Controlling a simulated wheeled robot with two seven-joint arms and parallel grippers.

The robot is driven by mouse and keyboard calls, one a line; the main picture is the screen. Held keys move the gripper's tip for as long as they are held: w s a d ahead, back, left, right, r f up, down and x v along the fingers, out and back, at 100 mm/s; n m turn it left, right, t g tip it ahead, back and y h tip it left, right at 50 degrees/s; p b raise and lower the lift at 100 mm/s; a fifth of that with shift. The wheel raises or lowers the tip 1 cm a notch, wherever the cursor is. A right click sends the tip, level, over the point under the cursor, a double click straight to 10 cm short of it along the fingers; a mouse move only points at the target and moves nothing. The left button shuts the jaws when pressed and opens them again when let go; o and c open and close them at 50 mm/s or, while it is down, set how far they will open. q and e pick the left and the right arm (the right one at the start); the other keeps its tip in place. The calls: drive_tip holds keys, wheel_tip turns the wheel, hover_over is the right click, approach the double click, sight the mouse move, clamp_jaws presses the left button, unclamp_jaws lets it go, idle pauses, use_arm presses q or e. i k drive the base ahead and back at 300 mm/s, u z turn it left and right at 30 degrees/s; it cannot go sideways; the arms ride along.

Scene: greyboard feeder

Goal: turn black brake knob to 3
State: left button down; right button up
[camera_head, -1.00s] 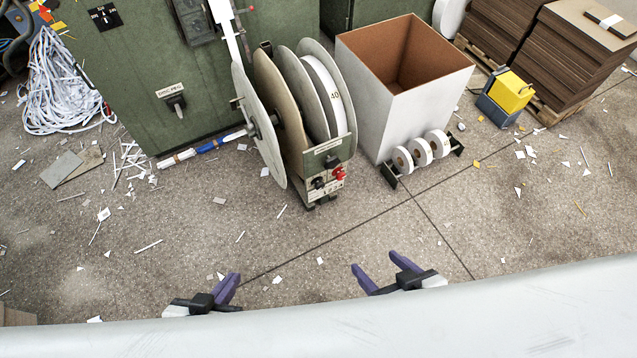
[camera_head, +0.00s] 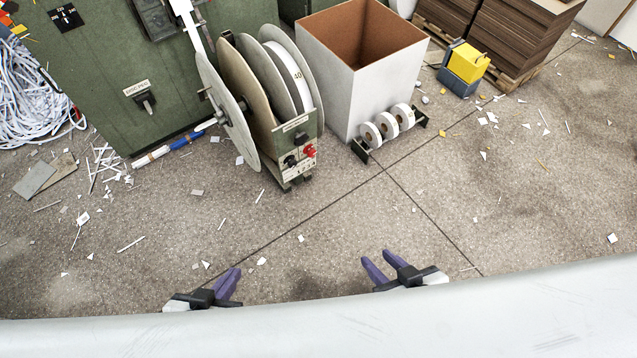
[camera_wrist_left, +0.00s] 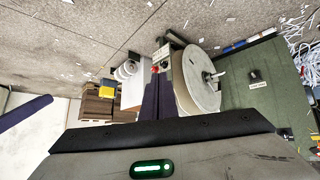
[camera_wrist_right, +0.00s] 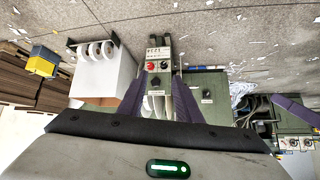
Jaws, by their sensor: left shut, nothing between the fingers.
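The feeder's small control panel (camera_head: 299,160) carries a black knob (camera_head: 290,161) on its left and a red knob (camera_head: 309,150) on its right. In the right wrist view the black knob (camera_wrist_right: 164,65) shows to the right of the red one (camera_wrist_right: 150,66). Another black knob (camera_wrist_right: 155,82) sits on the same unit. The panel's markings and the knobs' settings are too small to read. My left gripper (camera_head: 231,275) is shut and empty, in front of the feeder and well apart from it. My right gripper (camera_head: 375,259) is open and empty, further right, touching nothing.
Large reel discs (camera_head: 225,110) stand on the feeder behind the panel. A green cabinet (camera_head: 100,70) is at the left. A white bin (camera_head: 350,85) and small rolls (camera_head: 387,125) stand right of the feeder. The floor before the feeder is open, with paper scraps.

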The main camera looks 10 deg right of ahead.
sight(292, 162)
drive_tip(key=z, duration=0.4)
drive_tip(key=k, duration=0.85)
drive_tip(key=u, duration=1.05)
drive_tip(key=i, duration=2)
drive_tip(key=z, duration=1.15)
drive_tip(key=i, duration=0.35)
drive_tip(key=z, duration=0.35)
